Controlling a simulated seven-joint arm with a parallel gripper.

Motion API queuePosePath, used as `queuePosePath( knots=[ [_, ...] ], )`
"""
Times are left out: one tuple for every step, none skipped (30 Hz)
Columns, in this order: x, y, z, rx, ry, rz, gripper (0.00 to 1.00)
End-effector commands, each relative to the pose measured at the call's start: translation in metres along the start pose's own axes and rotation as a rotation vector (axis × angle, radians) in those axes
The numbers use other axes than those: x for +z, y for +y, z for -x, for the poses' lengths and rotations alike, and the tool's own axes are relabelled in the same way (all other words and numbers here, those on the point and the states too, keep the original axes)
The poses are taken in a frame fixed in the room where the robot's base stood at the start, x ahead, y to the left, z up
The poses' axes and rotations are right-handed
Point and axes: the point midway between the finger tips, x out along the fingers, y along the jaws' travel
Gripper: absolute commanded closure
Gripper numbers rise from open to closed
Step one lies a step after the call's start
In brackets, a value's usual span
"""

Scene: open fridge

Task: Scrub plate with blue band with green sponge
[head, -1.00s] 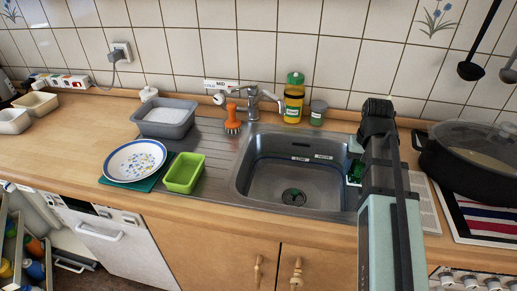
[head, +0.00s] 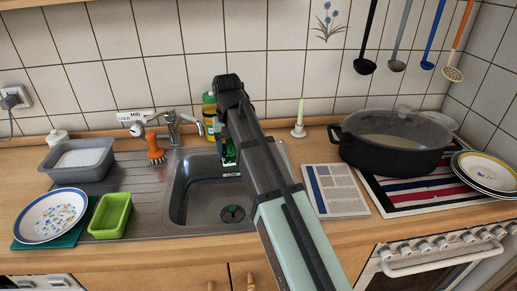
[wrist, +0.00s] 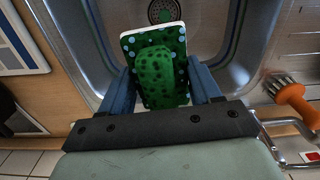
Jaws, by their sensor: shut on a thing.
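The plate with the blue band (head: 52,216) is white with a small floral pattern. It lies at the far left of the head view on a teal mat (head: 24,242). The green sponge (wrist: 160,72) has dark and pale dots and a rounded raised middle. My gripper (wrist: 162,88) is shut on the sponge, one blue finger at each side of it. In the head view my gripper (head: 229,152) is above the sink, right of the plate and well apart from it. Only a bit of green shows at its fingers there.
The sink (head: 205,208) lies below my gripper. A green tub (head: 110,216), a grey basin (head: 78,160), an orange brush (head: 155,150) and the faucet (head: 172,127) stand left of the gripper. A black pot (head: 390,150) and other plates (head: 487,172) are at the right.

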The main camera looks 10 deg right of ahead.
Motion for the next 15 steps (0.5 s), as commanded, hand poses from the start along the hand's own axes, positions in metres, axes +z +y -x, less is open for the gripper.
queuePosePath(
  knots=[
    [0.0, -0.018, 0.0, 0.0, 0.0, 0.027, 0.72],
    [0.0, -0.028, 0.0, 0.0, 0.0, 0.04, 0.72],
    [0.001, -0.04, 0.0, 0.0, 0.0, 0.058, 0.72],
    [0.002, -0.049, 0.0, 0.0, 0.0, 0.072, 0.72],
    [0.002, -0.059, 0.0, 0.0, 0.0, 0.085, 0.72],
    [0.004, -0.071, 0.0, 0.0, 0.0, 0.104, 0.72],
    [0.005, -0.08, 0.0, 0.0, 0.0, 0.117, 0.72],
    [0.006, -0.089, 0.0, 0.0, 0.0, 0.131, 0.72],
    [0.007, -0.102, 0.0, 0.0, 0.0, 0.149, 0.72],
    [0.009, -0.111, -0.001, 0.0, 0.0, 0.163, 0.72],
    [0.01, -0.12, -0.001, 0.0, -0.001, 0.177, 0.72],
    [0.012, -0.132, -0.001, 0.0, -0.001, 0.195, 0.72],
    [0.014, -0.142, -0.001, 0.0, -0.001, 0.21, 0.72],
    [0.016, -0.151, -0.001, 0.0, -0.001, 0.223, 0.72],
    [0.018, -0.164, -0.001, 0.0, -0.001, 0.243, 0.72]
  ],
)
